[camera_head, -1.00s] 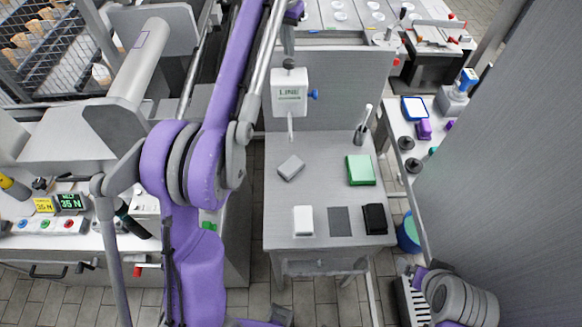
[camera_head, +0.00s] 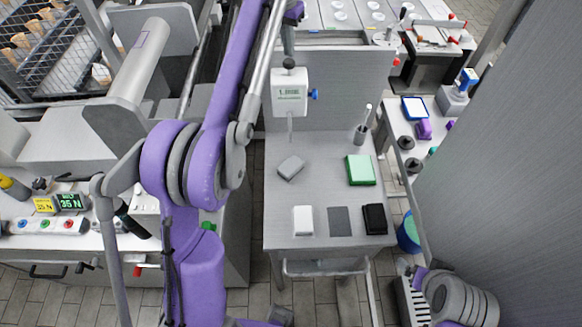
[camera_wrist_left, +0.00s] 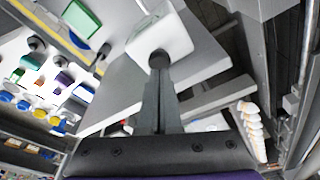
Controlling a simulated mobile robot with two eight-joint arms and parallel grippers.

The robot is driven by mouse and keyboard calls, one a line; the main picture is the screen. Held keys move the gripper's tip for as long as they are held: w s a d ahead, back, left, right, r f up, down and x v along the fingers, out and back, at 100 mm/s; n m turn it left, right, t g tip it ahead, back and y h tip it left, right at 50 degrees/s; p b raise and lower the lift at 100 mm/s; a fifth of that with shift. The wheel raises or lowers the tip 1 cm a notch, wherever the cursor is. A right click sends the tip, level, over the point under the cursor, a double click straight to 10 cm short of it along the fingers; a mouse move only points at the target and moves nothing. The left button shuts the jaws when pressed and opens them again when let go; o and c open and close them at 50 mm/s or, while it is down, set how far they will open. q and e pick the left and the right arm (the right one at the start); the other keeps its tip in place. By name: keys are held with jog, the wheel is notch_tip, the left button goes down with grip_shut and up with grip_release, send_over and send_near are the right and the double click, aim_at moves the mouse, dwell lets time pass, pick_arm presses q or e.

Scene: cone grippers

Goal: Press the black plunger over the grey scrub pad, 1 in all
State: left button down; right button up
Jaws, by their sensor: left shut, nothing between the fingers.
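The black plunger (camera_head: 289,63) stands on top of a white dispenser box (camera_head: 289,92), whose thin spout (camera_head: 290,125) points down over the grey scrub pad (camera_head: 291,167). The pad lies tilted on the grey table. My left gripper (camera_head: 288,50) is shut and empty, right above the plunger. In the left wrist view its closed fingertips (camera_wrist_left: 158,74) meet or nearly meet the round black plunger head (camera_wrist_left: 158,59), with the white box (camera_wrist_left: 160,36) beyond. I cannot tell whether they touch. My right gripper is out of view.
The table (camera_head: 325,190) also holds a green pad (camera_head: 360,170), a white block (camera_head: 303,220), a flat grey piece (camera_head: 340,221), a black block (camera_head: 374,219) and a cup (camera_head: 361,135) with a stick. A panel stands behind.

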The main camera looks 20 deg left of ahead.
pick_arm(q)
jog(key=shift+f+b, duration=0.55)
jog(key=shift+f, duration=0.85)
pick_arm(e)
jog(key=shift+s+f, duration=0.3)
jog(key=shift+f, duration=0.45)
pick_arm(q)
jog(key=shift+r, duration=0.15)
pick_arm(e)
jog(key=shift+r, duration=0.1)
pick_arm(q)
jog(key=shift+r+p, duration=0.95)
jog(key=shift+r, duration=0.4)
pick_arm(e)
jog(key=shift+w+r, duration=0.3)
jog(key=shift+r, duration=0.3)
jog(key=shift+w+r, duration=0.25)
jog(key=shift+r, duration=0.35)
pick_arm(q)
jog(key=shift+r, duration=0.4)
notch_tip(320, 180, up, 5)
jog(key=p, duration=0.3)
jog(key=shift+w, duration=0.1)
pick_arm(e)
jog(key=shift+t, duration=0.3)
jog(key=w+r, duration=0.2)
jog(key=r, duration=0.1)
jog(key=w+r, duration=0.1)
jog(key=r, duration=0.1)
